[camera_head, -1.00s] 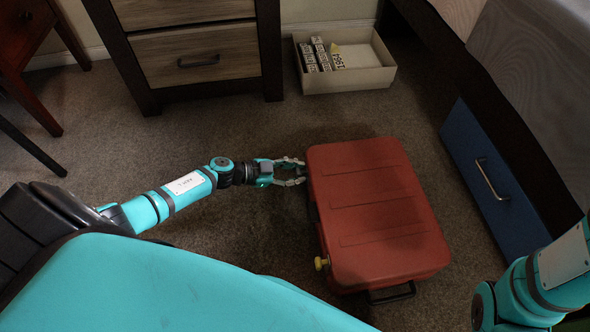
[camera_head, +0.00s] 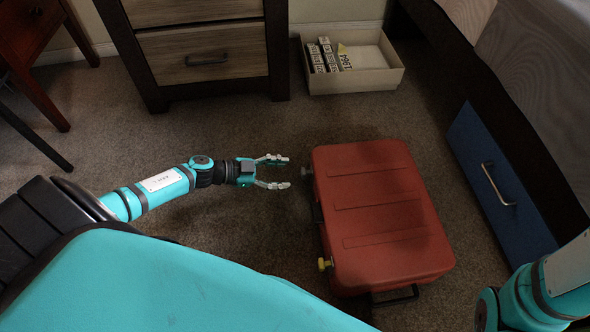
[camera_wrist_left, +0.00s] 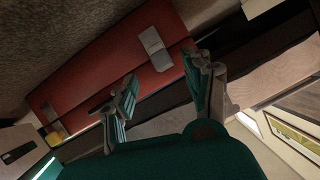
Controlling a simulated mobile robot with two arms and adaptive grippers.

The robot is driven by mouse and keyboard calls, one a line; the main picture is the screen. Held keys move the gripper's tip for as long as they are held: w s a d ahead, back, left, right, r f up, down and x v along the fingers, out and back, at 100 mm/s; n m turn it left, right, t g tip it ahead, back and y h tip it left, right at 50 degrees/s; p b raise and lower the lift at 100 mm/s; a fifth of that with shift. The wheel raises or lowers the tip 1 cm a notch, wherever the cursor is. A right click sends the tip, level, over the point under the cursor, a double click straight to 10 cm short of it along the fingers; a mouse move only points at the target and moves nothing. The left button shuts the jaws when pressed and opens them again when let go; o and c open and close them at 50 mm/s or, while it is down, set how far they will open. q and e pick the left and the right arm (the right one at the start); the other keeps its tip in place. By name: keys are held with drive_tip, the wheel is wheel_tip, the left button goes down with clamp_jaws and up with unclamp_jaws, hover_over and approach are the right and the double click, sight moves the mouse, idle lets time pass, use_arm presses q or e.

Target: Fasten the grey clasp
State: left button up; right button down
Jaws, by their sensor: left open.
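The red case (camera_head: 375,215) lies closed on the carpet. Its grey clasp (camera_head: 306,172) shows at the far end of the case's left side. In the left wrist view the grey clasp (camera_wrist_left: 155,48) is a pale plate on the red side; I cannot tell whether it is latched. A yellow clasp (camera_head: 324,264) sits at the near end of the same side. My left gripper (camera_head: 287,172) is open and empty, just left of the grey clasp and apart from it. Its fingers (camera_wrist_left: 160,72) also show in the wrist view. My right gripper is out of view.
A drawer cabinet (camera_head: 205,70) stands at the back left. A blue drawer (camera_head: 505,190) is to the right. Carpet is clear left of the case.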

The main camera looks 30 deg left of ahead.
use_arm(q)
drive_tip(key=v, duration=0.5)
drive_tip(key=shift+s+a+r, duration=0.1)
drive_tip(key=shift+s+a, duration=0.1)
drive_tip(key=shift+a, duration=0.05)
